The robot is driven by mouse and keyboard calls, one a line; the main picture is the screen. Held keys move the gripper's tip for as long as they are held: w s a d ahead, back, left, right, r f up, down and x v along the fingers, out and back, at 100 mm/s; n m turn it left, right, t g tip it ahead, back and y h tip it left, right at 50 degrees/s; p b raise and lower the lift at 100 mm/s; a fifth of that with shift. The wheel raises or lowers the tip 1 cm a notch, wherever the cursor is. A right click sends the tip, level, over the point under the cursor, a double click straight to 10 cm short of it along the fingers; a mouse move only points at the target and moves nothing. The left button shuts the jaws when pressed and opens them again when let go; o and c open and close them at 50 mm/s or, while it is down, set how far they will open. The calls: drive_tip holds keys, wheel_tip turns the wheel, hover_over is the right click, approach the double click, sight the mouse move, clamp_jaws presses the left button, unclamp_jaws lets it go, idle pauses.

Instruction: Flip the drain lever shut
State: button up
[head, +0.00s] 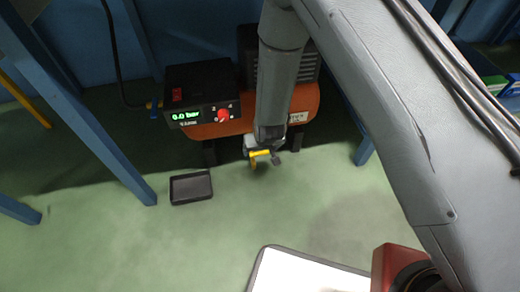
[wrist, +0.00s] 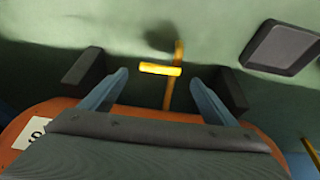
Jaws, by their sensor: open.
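The yellow drain lever (head: 262,153) shows below the front of the orange compressor tank (head: 212,130) in the head view. In the wrist view, the lever's bright crosswise bar (wrist: 160,69) and a thinner yellow length running across it lie between the fingertips. My gripper (head: 265,147) is at the lever in the head view, partly hidden by my arm. In the wrist view my gripper (wrist: 160,78) is open, one blue-grey finger on each side of the lever with gaps. I cannot tell whether either finger touches it. The drain valve body is hidden.
A black control box (head: 200,92) reading 0.0 bar, with a red knob, sits by the tank. A small black tray (head: 191,187) lies on the green floor to the left. Blue frame legs (head: 110,150) flank the compressor. A white panel (head: 300,273) is at the front.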

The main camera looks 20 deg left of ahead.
drive_tip(key=p+v, duration=0.1)
drive_tip(key=v, duration=0.3)
idle(0.4)
